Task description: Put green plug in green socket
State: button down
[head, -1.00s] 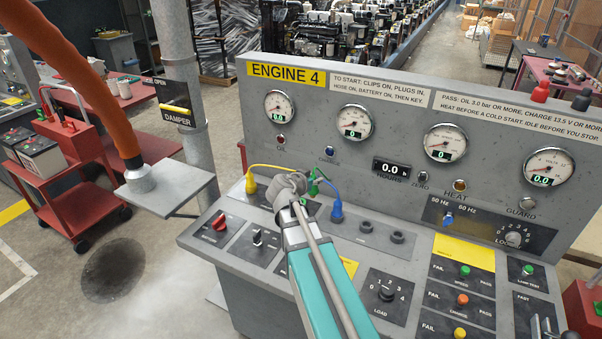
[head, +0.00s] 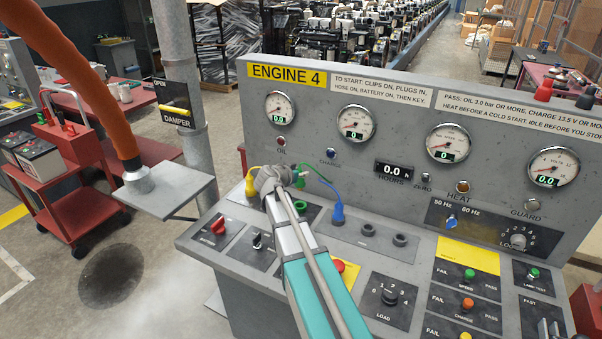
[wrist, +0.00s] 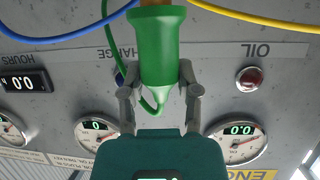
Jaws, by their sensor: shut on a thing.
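The green plug (wrist: 160,45) is held between the two fingers of my gripper (wrist: 158,78) in the wrist view. Its wide end with a brownish tip points to the picture's top, and a green cable loops beside it. The green socket (head: 300,205) shows as a green ring just right of and below my gripper. It looks empty, and the plug is apart from it.
A yellow plug (head: 250,187) stands at the left and a blue plug (head: 337,212) at the right, both with cables. Two dark sockets (head: 399,240) lie further right. The upright gauge panel (head: 385,140) rises behind. A red switch (head: 218,226) is in front.

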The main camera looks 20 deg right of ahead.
jog(key=shift+f, duration=0.2)
jog(key=shift+f+b, duration=4.15)
jog(key=shift+b, duration=0.15)
jog(key=shift+c, duration=1.3)
grip_release()
jog(key=shift+s, duration=0.1)
